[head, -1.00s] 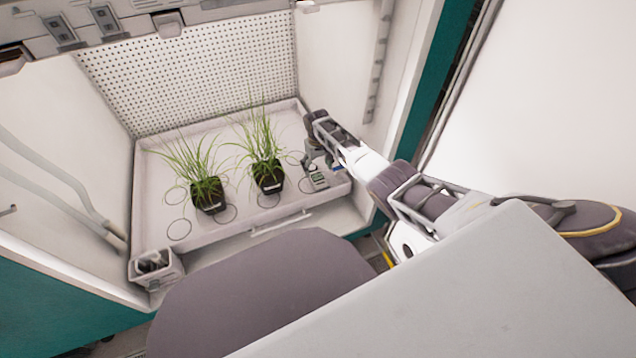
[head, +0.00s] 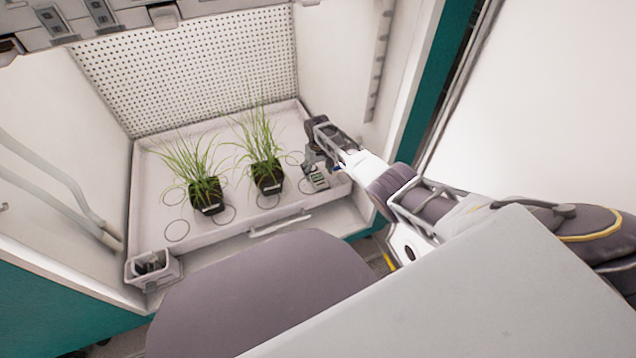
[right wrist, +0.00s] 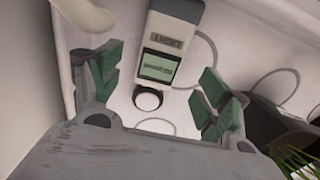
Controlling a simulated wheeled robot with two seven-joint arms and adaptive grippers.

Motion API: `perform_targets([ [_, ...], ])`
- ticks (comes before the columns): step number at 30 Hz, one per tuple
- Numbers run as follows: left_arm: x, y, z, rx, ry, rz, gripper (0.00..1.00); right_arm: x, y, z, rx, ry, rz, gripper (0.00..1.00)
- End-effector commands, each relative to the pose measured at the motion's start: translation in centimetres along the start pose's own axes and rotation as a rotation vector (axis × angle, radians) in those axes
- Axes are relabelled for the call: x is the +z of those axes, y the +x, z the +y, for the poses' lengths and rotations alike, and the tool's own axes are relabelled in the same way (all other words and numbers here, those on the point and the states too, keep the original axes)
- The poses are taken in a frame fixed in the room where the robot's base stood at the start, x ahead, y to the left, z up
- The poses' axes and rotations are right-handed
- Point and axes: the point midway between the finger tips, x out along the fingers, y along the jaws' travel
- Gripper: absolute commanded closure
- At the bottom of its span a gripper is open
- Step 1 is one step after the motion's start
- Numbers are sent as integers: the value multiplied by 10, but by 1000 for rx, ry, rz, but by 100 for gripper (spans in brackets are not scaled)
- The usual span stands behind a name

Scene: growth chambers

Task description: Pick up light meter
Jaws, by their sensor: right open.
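The light meter (head: 319,181) is a small grey device with a greenish display. It lies on the white tray (head: 150,210) at its right end, partly hidden by my right gripper (head: 317,167) in the head view. In the right wrist view the light meter (right wrist: 172,40) shows its label, lit screen and round white dome. There my right gripper (right wrist: 158,88) is open, with green pads on either side of the meter's lower part and dome. The pads look apart from it. My left gripper is not in view.
Two potted grassy plants (head: 206,192) (head: 267,176) stand on the tray left of the meter. The chamber's right wall is close to my right arm. A small white box (head: 152,270) sits at the front left. Circles marked on the tray's left side are bare.

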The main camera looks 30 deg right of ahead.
Motion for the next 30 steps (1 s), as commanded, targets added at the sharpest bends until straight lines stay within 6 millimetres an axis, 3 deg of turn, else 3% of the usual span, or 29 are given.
perform_targets([
  [15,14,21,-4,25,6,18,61,1,33,1,0,0,-1,23],
  [30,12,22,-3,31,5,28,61,1,36,1,0,0,0,23],
])
